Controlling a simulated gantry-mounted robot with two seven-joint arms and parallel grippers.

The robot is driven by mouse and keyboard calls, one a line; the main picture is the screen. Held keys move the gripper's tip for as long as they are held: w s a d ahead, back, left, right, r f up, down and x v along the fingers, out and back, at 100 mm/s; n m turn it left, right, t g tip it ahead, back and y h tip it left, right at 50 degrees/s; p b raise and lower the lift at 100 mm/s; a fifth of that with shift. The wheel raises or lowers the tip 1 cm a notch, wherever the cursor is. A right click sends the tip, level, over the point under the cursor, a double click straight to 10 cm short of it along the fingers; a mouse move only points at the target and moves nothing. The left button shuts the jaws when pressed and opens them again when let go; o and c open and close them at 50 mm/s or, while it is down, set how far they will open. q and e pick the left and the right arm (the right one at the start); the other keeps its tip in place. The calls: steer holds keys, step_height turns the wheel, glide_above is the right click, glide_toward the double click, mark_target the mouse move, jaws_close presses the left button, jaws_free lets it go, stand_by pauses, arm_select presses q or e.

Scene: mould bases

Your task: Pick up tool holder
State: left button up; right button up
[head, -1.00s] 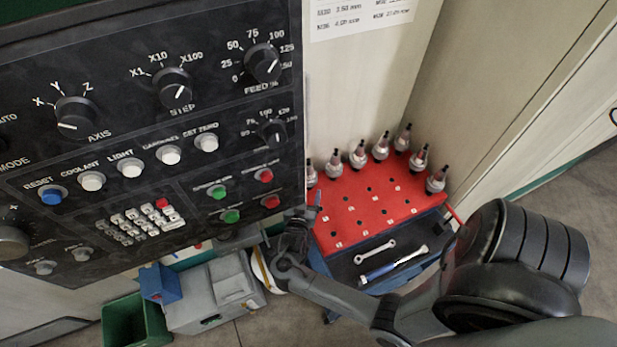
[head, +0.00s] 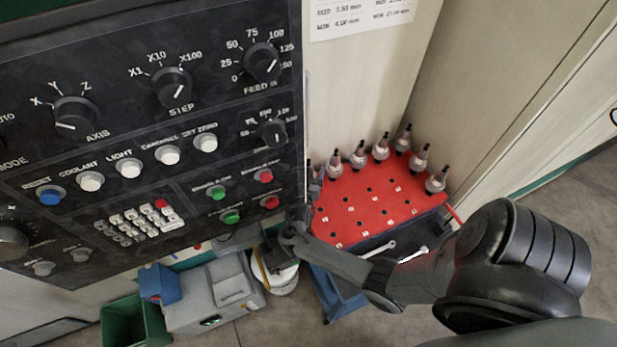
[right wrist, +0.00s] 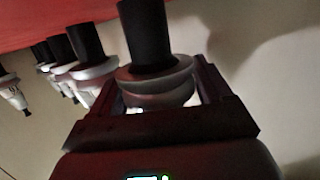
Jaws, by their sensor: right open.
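Several grey tool holders with black tips stand along the back and right edges of the red tool rack; one is the holder at the rear (head: 381,148). In the right wrist view, the nearest tool holder (right wrist: 155,82) lies between the fingers of my right gripper (right wrist: 163,88), its black end pointing up in the picture. The fingers are open around it; contact is not clear. In the head view, my right gripper (head: 313,186) is at the rack's left end, close to the leftmost holder, partly hidden by the control panel's edge. My left gripper is not in view.
The control panel (head: 120,185) fills the left, close to my right gripper. The red rack top (head: 365,205) has rows of holes, with wrenches (head: 380,249) below. A grey machine vise (head: 215,295), a white bucket (head: 282,277) and a green bin (head: 130,325) are below.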

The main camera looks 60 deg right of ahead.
steer(key=shift+d+f, duration=0.1)
steer(key=shift+c, duration=0.6)
jaws_close()
steer(key=shift+w+r, duration=0.1)
steer(key=shift+r, duration=0.1)
steer(key=shift+r, duration=0.1)
